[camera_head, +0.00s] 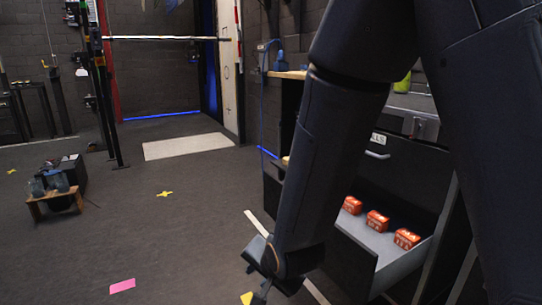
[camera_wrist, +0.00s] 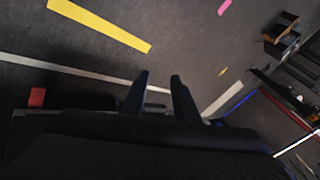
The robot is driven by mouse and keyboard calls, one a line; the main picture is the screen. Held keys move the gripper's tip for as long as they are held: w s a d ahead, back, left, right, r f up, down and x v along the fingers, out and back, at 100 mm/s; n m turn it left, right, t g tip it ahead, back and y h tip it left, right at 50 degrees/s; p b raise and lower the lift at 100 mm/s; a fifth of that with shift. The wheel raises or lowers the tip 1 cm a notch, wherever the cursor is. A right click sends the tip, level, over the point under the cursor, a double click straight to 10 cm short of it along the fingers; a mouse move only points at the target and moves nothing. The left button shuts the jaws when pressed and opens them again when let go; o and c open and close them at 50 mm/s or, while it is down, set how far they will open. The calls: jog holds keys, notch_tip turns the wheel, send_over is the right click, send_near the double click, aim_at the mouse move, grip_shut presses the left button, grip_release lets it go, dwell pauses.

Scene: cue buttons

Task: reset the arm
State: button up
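My arm reaches down from the upper right in the head view, in front of the cabinet. My gripper (camera_head: 262,287) is low at the bottom of that view, partly cut off by the picture edge. In the wrist view my gripper (camera_wrist: 160,76) shows two dark fingers standing apart with only floor seen between them. It is open and empty. An open drawer (camera_head: 398,262) is to the right of my forearm, and part of it is hidden behind the arm. Three red boxes (camera_head: 377,221) sit in the drawer.
A small wooden stand (camera_head: 54,199) with dark items is on the floor at left. A pink strip (camera_head: 122,286) and a yellow cross mark (camera_head: 164,194) lie on the floor. A pale mat (camera_head: 188,146) lies farther back. The floor left of my gripper is mostly clear.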

jog(key=s+d+r+n+g+h, duration=0.1)
jog(key=s+r+n+g, duration=0.2)
jog(key=s+n, duration=0.55)
jog(key=s+r+n+g+h, duration=0.2)
jog(key=s+r+n+g, duration=0.3)
jog(key=s, duration=0.7)
jog(key=d+r+m+p, duration=0.3)
jog(key=d+r+p, duration=0.7)
jog(key=r+p, duration=0.2)
jog(key=d+r+m+t+p, duration=0.1)
jog(key=d+r+m+p, duration=0.3)
jog(key=d+r+p, duration=0.7)
notch_tip(320, 180, up, 2)
jog(key=p, duration=0.5)
jog(key=shift+w, duration=0.25)
